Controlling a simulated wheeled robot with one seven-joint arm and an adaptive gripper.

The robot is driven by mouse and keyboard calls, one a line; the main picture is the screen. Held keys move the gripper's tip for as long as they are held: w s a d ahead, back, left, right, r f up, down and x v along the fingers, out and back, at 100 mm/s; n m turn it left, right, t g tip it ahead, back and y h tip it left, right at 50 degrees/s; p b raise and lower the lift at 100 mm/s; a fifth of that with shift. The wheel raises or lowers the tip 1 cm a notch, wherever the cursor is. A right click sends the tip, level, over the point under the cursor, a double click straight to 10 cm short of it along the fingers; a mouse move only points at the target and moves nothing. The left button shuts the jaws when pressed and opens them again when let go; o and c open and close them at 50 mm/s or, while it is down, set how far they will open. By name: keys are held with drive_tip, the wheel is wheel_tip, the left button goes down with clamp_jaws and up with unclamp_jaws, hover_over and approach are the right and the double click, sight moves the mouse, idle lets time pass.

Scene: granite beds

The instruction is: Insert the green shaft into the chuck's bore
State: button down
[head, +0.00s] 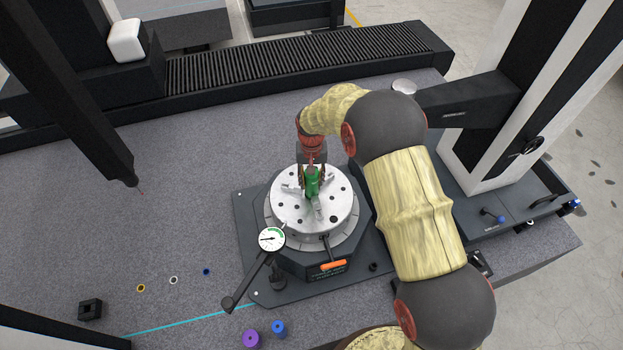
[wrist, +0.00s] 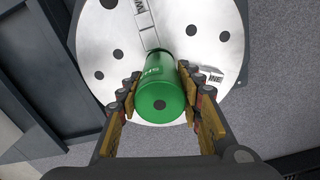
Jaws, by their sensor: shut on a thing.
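The green shaft (head: 312,183) stands about upright over the middle of the silver chuck (head: 338,190) in the head view. My gripper (head: 312,172) is shut on the shaft from above. In the wrist view the shaft (wrist: 158,98) sits between the two fingers of my gripper (wrist: 160,100), its near end face toward the camera. The chuck face (wrist: 112,62) lies beyond it, with jaws and several dark holes. The bore is hidden by the shaft, so I cannot tell whether the shaft's lower end is inside it.
A dial gauge (head: 271,239) on a stand is close by the chuck's front left. An orange-handled key (head: 333,265) is at its front. Purple (head: 251,339) and blue (head: 279,327) cylinders and small rings lie on the granite in front. The granite left of the chuck is mostly clear.

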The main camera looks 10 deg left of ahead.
drive_tip(key=shift+w+f+b, duration=0.1)
drive_tip(key=shift+f+b, duration=0.4)
drive_tip(key=shift+f, duration=0.25)
drive_tip(key=c, duration=1.5)
unclamp_jaws()
drive_tip(key=shift+c, duration=0.2)
drive_tip(key=o, duration=0.4)
drive_tip(key=shift+f, duration=0.1)
drive_tip(key=shift+r+p, duration=1)
drive_tip(key=shift+r, duration=1.55)
drive_tip(key=shift+r, duration=0.1)
wheel_tip(320, 180, up, 12)
